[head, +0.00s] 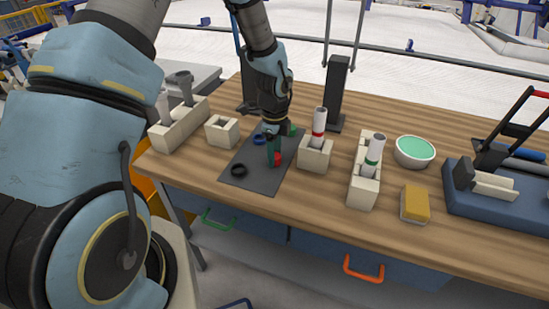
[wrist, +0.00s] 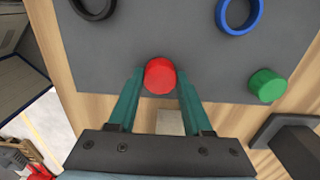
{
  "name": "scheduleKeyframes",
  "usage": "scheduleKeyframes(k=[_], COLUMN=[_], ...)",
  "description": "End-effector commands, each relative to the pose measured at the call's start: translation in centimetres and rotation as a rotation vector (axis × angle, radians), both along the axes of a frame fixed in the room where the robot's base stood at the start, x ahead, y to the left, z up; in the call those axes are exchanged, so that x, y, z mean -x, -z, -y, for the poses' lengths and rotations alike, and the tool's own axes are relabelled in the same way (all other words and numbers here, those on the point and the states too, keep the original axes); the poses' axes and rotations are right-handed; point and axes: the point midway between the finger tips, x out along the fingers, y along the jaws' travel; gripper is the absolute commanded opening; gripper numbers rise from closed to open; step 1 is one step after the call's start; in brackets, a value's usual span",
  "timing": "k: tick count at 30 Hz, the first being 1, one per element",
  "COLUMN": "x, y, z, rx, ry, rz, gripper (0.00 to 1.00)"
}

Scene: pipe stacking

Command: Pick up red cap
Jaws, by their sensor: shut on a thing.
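The red cap (wrist: 160,76) is between my gripper's two teal fingertips in the wrist view, near the edge of the dark grey mat (wrist: 180,30). In the head view the red cap (head: 276,159) shows at the fingertips, low over the mat (head: 262,182). My gripper (head: 273,155) is shut on the cap and points down. I cannot tell whether the cap still touches the mat.
A black ring (head: 239,170), a blue ring (head: 259,139) and a green cap (wrist: 267,86) lie on the mat. To the right stand beige blocks holding a red-banded pipe (head: 319,122) and a green-banded pipe (head: 375,150). A small beige block (head: 222,133) stands left.

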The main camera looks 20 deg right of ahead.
Motion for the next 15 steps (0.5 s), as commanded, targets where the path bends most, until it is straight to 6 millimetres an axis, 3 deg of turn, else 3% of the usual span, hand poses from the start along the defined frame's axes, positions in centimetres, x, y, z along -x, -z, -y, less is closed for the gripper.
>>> scheduleKeyframes(k=[1,9,15], x=[0.01,0.0,0.0], y=[-0.01,-0.01,-0.02], z=[-0.01,0.0,0.0], rx=[0.0,0.0,0.0], ry=[0.0,0.0,0.0], rz=[0.0,0.0,0.0], gripper=[0.3,0.0,0.0])
